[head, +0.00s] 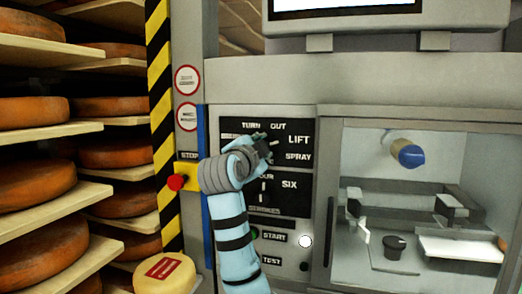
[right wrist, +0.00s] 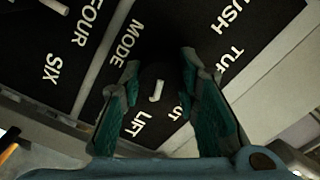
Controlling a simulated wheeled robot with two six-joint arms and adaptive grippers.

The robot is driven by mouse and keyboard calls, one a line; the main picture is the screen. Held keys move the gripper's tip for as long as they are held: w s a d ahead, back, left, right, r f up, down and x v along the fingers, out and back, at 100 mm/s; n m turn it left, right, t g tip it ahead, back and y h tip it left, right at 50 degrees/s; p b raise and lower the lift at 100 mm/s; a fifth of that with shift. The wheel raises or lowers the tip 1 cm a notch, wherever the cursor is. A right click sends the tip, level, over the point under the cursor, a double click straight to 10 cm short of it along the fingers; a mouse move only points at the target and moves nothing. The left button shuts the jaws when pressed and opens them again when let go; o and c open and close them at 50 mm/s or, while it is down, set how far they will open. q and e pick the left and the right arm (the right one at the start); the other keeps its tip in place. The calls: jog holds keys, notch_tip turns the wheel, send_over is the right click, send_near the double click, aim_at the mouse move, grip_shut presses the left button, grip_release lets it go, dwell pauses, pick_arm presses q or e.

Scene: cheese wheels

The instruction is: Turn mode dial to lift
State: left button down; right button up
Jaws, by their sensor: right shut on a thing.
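The mode dial is a dark round knob (right wrist: 157,90) with a short white mark, seen between the fingers in the right wrist view. The mark slants, its lower end toward the word LIFT (right wrist: 140,123). My right gripper (right wrist: 158,76) is shut on the dial, one teal-padded finger on each side. In the head view my right gripper (head: 266,148) covers most of the dial on the black mode panel (head: 235,126). My left gripper is not in view.
A second dial panel with SIX (head: 289,184) lies just below. START (head: 274,238) and TEST buttons are lower. A red stop button (head: 176,182) sits left, and a glazed machine chamber (head: 410,215) right. Cheese shelves (head: 40,130) stand at far left.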

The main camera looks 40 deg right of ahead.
jog(key=o, duration=1.1)
jog(key=shift+o, duration=0.2)
jog(key=shift+a, duration=0.1)
jog(key=v, duration=1.2)
